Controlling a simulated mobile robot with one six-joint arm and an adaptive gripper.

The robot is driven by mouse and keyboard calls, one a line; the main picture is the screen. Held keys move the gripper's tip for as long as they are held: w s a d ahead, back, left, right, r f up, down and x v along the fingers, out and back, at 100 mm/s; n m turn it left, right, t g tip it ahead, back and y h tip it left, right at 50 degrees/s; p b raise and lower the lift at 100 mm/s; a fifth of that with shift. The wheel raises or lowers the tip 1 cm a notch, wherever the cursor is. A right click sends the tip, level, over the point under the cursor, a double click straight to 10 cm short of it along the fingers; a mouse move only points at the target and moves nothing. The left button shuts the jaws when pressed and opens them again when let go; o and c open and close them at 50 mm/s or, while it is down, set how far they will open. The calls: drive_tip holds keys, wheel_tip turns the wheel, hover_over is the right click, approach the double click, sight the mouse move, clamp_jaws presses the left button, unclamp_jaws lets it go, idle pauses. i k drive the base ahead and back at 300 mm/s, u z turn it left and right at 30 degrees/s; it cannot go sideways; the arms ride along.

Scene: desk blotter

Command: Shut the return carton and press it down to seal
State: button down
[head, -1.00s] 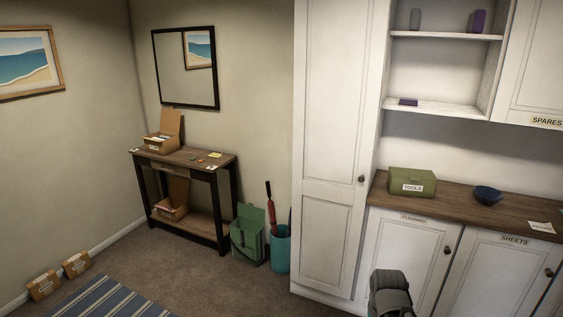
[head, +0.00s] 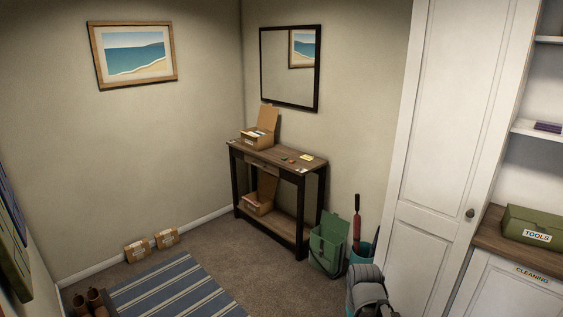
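An open cardboard carton (head: 256,143) stands on top of the dark console table, its lid raised upright at the back and some pale items inside. A second open carton (head: 257,207) sits on the table's lower shelf, its lid also up. I cannot read from here which of them is the return carton. Two smaller closed cartons, one on the left (head: 137,251) and one on the right (head: 167,238), lie on the floor by the left wall. Part of my arm shows at the lower right; my gripper's fingers are not visible.
The console table (head: 300,171) has small items and a yellow note (head: 306,157) on top. A green bag (head: 328,243) and a teal umbrella bin (head: 361,250) stand right of it. A striped rug (head: 178,290) and brown boots (head: 95,301) are at the lower left. Carpet before the table is clear.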

sight(269, 115)
drive_tip(key=u, duration=0.35)
drive_tip(key=i, duration=0.9)
drive_tip(key=u, duration=0.5)
drive_tip(key=i, duration=1.7)
drive_tip(key=z, duration=0.4)
drive_tip(key=i, duration=1.15)
drive_tip(key=z, duration=0.4)
